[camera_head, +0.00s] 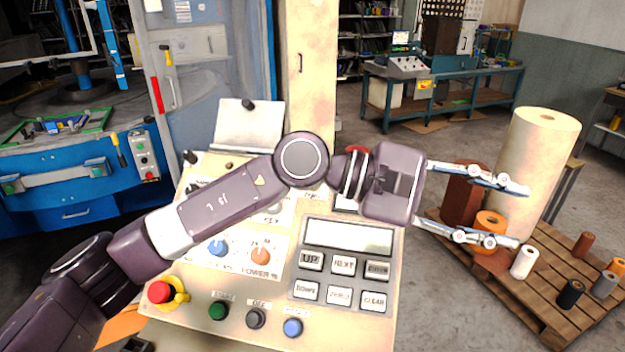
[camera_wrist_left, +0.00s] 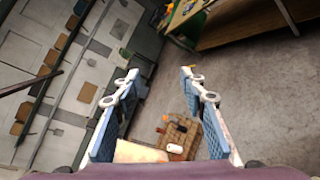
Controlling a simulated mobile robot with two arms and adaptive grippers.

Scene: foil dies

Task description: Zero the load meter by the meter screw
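The control panel (camera_head: 350,325) stands in front of me with a display (camera_head: 348,236), labelled keys, knobs and push buttons. My left arm crosses over its upper part and hides much of it. I cannot make out the load meter or its screw; a pale edge (camera_head: 345,204) of something shows just under my arm. My left gripper (camera_head: 521,216) is beyond the panel's right side, pointing right, with its fingers spread and nothing between them. In the left wrist view the same gripper (camera_wrist_left: 160,74) is open over the far floor. My right gripper is not in view.
A red stop button (camera_head: 160,292), a blue knob (camera_head: 217,246) and an orange knob (camera_head: 261,254) sit on the panel. A wooden pallet (camera_head: 560,325) with a big pale roll (camera_head: 540,150) and several small spools stands at the right. A workbench (camera_head: 440,85) is behind.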

